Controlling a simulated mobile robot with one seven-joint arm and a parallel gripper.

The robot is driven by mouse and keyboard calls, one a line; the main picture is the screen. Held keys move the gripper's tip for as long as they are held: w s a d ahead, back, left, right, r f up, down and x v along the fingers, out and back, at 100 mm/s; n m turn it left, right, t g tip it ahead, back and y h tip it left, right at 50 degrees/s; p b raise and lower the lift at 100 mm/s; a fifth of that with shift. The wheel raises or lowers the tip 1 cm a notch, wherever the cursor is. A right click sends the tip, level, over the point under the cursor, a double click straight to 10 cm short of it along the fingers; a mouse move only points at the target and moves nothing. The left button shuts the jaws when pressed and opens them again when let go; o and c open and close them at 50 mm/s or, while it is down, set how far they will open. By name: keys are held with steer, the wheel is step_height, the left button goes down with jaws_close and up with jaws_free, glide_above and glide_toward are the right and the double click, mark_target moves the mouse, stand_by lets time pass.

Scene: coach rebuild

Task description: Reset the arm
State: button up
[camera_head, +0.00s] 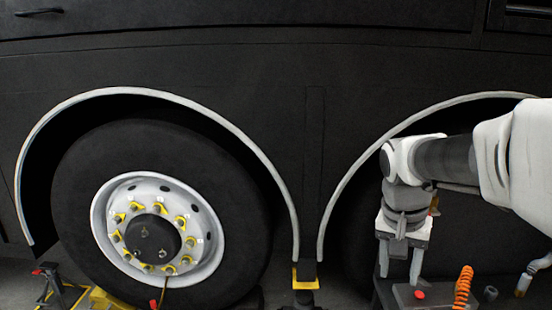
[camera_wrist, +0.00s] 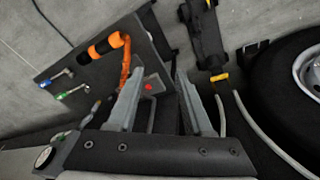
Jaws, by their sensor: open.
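My gripper (camera_head: 400,264) hangs at the right of the head view, fingers pointing down, in front of the right wheel arch. Its two fingers are apart and nothing shows between them. In the wrist view my gripper (camera_wrist: 161,84) is also open and empty, over a dark tray surface. A grey block with a red button (camera_wrist: 150,86) lies beyond the fingertips, and the red button also shows in the head view (camera_head: 420,295). My arm reaches in from the right edge.
A dark tray (camera_wrist: 66,76) holds an orange-handled tool (camera_wrist: 104,46) and small coloured tools. The orange coil (camera_head: 463,288) stands near my gripper. A bus wheel (camera_head: 152,235) with yellow nut markers is at left. A yellow-topped stand (camera_head: 305,277) sits between the arches.

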steer(key=s+a+r+n+t+y, duration=0.15)
steer(key=s+a+n+t, duration=0.4)
steer(key=s, duration=0.75)
step_height(320, 180, up, 27)
steer(key=a+n+g+p, duration=0.1)
steer(key=a+p, duration=0.1)
steer(key=p, duration=2.6)
steer(key=shift+s+a+r, duration=0.2)
steer(key=shift+s+a, duration=0.05)
steer(key=shift+a, duration=0.1)
